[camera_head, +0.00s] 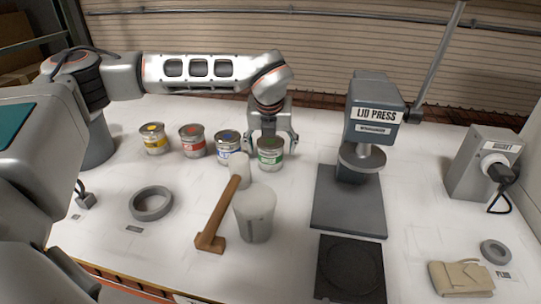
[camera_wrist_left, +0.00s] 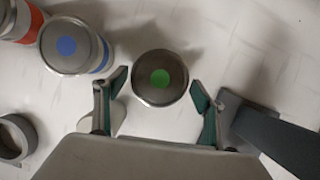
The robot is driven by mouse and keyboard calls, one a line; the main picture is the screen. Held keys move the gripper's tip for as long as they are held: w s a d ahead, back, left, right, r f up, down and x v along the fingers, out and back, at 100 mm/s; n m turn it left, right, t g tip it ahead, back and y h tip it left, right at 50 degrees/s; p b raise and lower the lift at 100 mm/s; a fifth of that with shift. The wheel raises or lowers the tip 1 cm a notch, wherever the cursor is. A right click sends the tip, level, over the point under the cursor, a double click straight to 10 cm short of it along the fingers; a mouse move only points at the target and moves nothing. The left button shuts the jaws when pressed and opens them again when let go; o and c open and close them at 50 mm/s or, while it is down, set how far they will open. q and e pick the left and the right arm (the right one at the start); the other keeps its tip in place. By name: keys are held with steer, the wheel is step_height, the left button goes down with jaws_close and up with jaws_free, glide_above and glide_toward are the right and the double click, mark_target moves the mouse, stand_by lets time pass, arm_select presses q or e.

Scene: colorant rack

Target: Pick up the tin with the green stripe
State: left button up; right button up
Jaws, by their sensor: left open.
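The green tin (camera_head: 270,152) stands upright on the white table, rightmost in a row of tins. In the left wrist view its lid with a green dot (camera_wrist_left: 160,78) lies between and just beyond the fingertips. My left gripper (camera_head: 271,140) is open above and around the tin's top, one finger on each side; I cannot tell whether either finger touches it. The fingers also show in the left wrist view (camera_wrist_left: 158,90). The blue tin (camera_head: 228,146) stands close on the left. My right gripper is not in view.
Red (camera_head: 193,141) and yellow (camera_head: 154,139) tins stand farther left. The lid press (camera_head: 372,130) stands right, with clear table between. A grey ring (camera_head: 151,203) lies front left.

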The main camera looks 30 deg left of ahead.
arm_select(q)
steer(key=x, duration=0.4)
steer(key=shift+s+f, duration=0.2)
steer(key=c, duration=1.4)
steer(key=shift+r, duration=0.3)
steer(key=shift+r+p, duration=0.35)
steer(key=shift+r, duration=9.3)
